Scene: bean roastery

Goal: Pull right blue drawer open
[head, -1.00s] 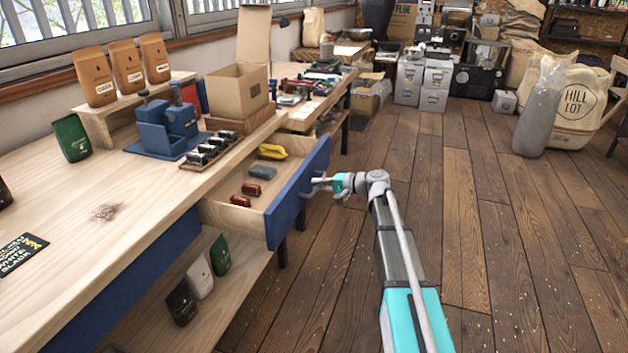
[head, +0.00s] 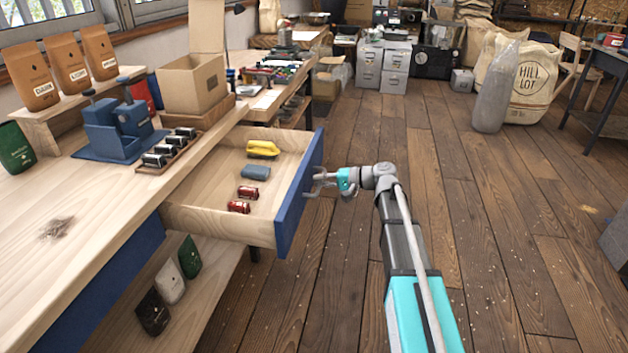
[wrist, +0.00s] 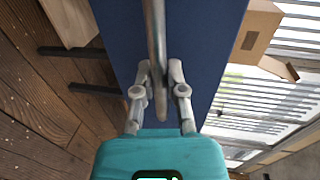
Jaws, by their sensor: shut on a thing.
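The right blue drawer (head: 297,200) is pulled far out from the wooden workbench, its wooden inside open to view. In it lie a yellow item (head: 262,149), a grey-blue item (head: 256,172) and two red items (head: 243,198). My gripper (head: 318,184) is at the outer side of the blue front. In the wrist view my gripper (wrist: 159,82) has its two fingers on either side of the grey bar handle (wrist: 156,40), shut on it, with the blue front behind.
A blue grinder-like device (head: 118,125), a row of small dark canisters (head: 168,148) and an open cardboard box (head: 194,82) stand on the bench. Several bags stand on the shelf below. The wooden floor (head: 400,130) right of the drawer is clear.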

